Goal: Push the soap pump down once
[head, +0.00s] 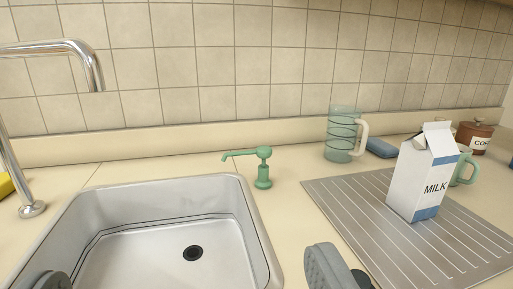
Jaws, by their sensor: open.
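The green soap pump (263,168) stands upright on the counter, just behind the sink's back right corner. Its head sits on a short stem above the base, and its spout points left over the sink edge. My gripper (192,275) is open and empty at the bottom of the view, with one finger at the lower left and the other at the lower right. It is nearer to me than the pump and apart from it.
The sink (150,240) fills the lower left, with a chrome faucet (30,208) beside it. Right of the pump are a glass pitcher (341,135), a grooved drain mat (340,205), a milk carton (415,180), a green mug (466,168), a blue sponge-like block (381,148) and a brown canister (474,138). Tiled wall behind.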

